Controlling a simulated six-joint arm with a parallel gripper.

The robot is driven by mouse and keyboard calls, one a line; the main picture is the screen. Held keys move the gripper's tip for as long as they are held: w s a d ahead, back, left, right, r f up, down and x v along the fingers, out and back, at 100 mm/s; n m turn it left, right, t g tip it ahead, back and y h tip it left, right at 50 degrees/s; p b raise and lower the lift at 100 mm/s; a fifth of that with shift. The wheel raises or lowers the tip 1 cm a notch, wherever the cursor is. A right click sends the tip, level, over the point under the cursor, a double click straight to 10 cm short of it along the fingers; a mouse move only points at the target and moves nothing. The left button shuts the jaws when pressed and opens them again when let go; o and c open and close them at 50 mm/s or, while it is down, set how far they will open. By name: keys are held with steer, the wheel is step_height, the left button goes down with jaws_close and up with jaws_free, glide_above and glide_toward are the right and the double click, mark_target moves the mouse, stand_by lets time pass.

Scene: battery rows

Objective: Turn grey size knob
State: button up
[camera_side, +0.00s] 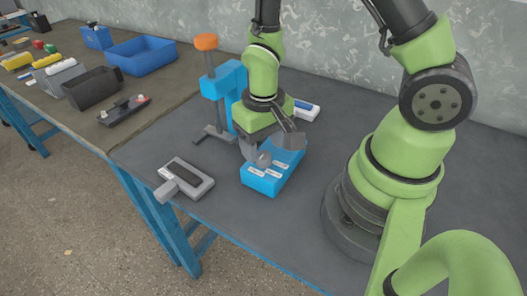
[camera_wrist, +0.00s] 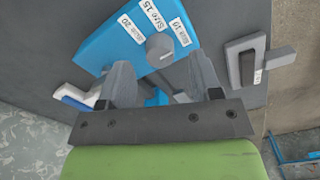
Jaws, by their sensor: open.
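The grey size knob (camera_wrist: 159,46) sits on the blue box (camera_wrist: 105,52), beside white labels that read Size 20, Size 15 and Size 10. In the side view the knob (camera_side: 264,159) shows at the near part of the blue box (camera_side: 262,184). My gripper (camera_wrist: 162,75) is open, with its two grey fingers apart and the knob just beyond the gap between the tips. In the side view my gripper (camera_side: 268,148) is low over the box, its fingers to either side of the knob. I cannot tell whether a finger touches the knob.
A grey device with a dark slot (camera_side: 185,179) lies left of the box. A blue press with an orange knob (camera_side: 206,42) stands behind. A white and blue item (camera_side: 306,110) lies behind my gripper. Blue bins (camera_side: 142,54) are on the far-left table.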

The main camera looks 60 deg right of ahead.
mark_target(264, 159)
steer(key=shift+f, duration=1.35)
steer(key=c, duration=0.9)
